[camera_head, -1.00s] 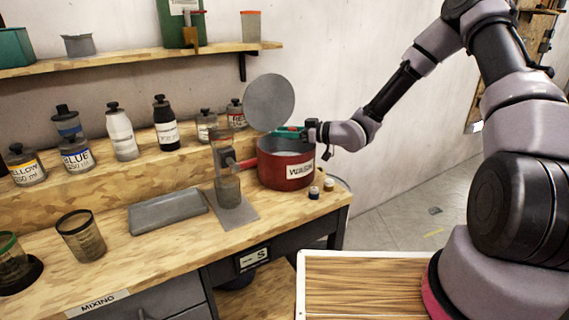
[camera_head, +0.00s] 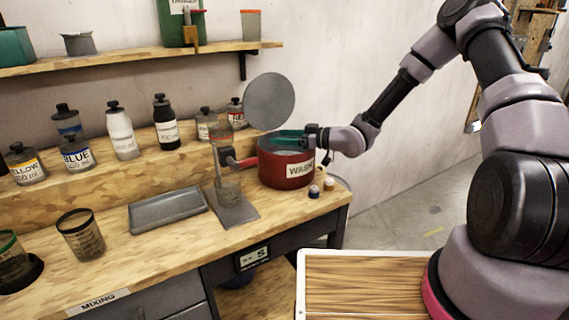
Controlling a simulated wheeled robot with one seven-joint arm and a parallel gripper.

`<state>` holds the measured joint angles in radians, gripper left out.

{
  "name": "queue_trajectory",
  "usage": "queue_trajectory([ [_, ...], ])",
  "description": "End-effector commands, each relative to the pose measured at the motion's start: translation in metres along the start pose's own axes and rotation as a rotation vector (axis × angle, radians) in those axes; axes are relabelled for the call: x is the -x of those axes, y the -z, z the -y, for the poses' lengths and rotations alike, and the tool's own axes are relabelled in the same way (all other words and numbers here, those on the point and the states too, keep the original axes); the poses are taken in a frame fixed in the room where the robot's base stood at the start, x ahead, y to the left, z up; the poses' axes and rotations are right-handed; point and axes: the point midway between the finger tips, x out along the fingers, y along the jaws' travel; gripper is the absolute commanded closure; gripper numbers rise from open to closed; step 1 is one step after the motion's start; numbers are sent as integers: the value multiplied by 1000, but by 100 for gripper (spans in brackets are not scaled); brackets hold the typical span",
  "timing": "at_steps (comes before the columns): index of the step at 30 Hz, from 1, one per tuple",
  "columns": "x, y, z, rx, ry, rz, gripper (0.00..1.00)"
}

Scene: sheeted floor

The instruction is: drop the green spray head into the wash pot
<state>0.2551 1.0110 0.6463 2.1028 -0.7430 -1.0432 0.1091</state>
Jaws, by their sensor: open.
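The red wash pot (camera_head: 285,174), labelled WASH, stands on the right end of the wooden bench with its round grey lid (camera_head: 270,101) upright behind it. The green spray head (camera_head: 290,140) shows at the pot's mouth, just left of my gripper (camera_head: 305,138). My gripper reaches in from the right, at the pot's back right rim. It is open. The jaws are small and partly hidden, so I cannot tell whether the spray head still touches them or rests on the pot.
A clear measuring stand (camera_head: 228,188) is left of the pot, near its red handle. Two small capped vials (camera_head: 328,183) stand at its right front. A grey tray (camera_head: 167,211) and a dark cup (camera_head: 81,236) are farther left. Bottles (camera_head: 121,134) line the raised step.

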Motion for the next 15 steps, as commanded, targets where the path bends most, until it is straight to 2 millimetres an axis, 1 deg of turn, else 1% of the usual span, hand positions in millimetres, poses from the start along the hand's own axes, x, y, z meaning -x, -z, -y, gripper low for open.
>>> queue_trajectory([
  [2, 6, 0, -1, 0, -1, 0, 25],
  [5, 22, 0, -1, -1, -3, 1, 25],
  [12, 71, 0, -1, -1, -4, 1, 25],
  [15, 87, 0, -1, -1, -4, 1, 25],
])
